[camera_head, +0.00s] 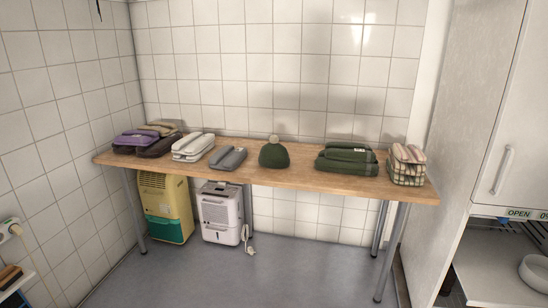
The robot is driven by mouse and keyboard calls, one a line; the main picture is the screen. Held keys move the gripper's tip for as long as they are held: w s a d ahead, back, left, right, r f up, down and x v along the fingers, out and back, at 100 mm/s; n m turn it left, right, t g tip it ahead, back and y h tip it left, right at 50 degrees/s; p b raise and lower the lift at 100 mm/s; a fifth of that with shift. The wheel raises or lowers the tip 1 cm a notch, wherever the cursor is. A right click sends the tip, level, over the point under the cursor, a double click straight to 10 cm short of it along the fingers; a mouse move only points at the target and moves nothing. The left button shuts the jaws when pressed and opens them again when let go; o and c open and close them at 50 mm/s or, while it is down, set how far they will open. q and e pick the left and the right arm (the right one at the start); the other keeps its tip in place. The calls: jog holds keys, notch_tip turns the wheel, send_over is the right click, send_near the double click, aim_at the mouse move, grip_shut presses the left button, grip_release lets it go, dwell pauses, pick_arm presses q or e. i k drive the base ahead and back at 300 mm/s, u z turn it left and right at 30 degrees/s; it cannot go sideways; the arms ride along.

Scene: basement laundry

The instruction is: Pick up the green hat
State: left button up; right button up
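A dark green knitted hat (273,156) with a pale pompom on top stands upright near the middle of a long wooden table (300,181) against the tiled wall. Nothing touches it. Neither of my grippers shows in the head view.
Folded grey cloth (228,158), white towels (193,147) and a purple-and-dark pile (135,141) lie left of the hat. Folded green towels (347,159) and a wire basket (407,166) stand right. Two dehumidifiers, yellow (165,207) and white (221,213), stand underneath. The floor (300,272) in front is clear.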

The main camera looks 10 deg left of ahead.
aim_at(273, 155)
jog(key=u, duration=0.5)
jog(key=i, duration=0.65)
jog(key=u, duration=1.05)
jog(key=i, duration=1.1)
jog(key=z, duration=0.45)
jog(key=i, duration=1.1)
jog(key=z, duration=0.95)
jog(key=i, duration=0.2)
jog(key=z, duration=0.2)
